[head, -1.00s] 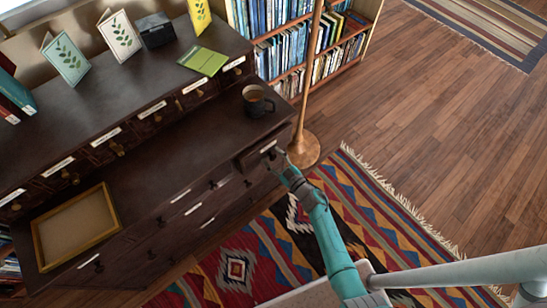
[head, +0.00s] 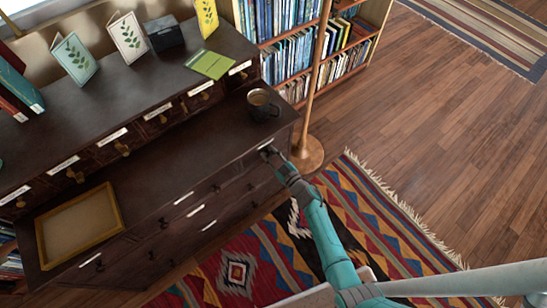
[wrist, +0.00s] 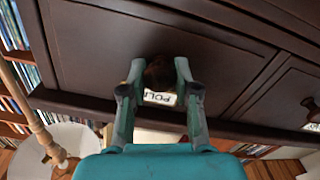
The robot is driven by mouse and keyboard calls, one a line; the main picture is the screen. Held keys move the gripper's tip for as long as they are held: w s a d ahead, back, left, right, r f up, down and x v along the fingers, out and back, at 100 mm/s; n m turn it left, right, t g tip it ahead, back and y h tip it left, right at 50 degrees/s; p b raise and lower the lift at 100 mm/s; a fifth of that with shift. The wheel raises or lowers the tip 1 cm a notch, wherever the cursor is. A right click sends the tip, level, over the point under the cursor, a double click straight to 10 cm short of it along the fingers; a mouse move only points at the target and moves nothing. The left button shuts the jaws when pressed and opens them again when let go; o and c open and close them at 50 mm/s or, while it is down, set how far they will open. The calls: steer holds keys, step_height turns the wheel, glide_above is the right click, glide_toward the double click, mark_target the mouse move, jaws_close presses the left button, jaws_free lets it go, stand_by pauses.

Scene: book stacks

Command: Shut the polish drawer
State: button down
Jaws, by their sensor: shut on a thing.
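The polish drawer (wrist: 85,55) is the dark wood drawer at the right end of the desk's upper row. Its white label (wrist: 160,98), partly hidden, reads "POL" and a bit more in the wrist view. My gripper (head: 275,157) is at the drawer front in the head view. In the wrist view its fingers (wrist: 158,88) are shut on the drawer's dark round knob (wrist: 158,72), one on each side. In the head view the drawer front looks flush or nearly flush with the desk; my gripper hides part of it, so a small gap cannot be ruled out.
A mug (head: 262,104) stands on the desktop (head: 190,140) above the drawer. A wooden tray (head: 121,208) lies at the left. A floor lamp's base (head: 308,155) stands close to the right of the desk. A patterned rug (head: 350,215) covers the floor in front.

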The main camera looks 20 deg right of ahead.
steer(key=shift+w, duration=0.15)
steer(key=c, duration=0.8)
jaws_free()
steer(key=shift+a, duration=0.1)
steer(key=shift+v, duration=5.95)
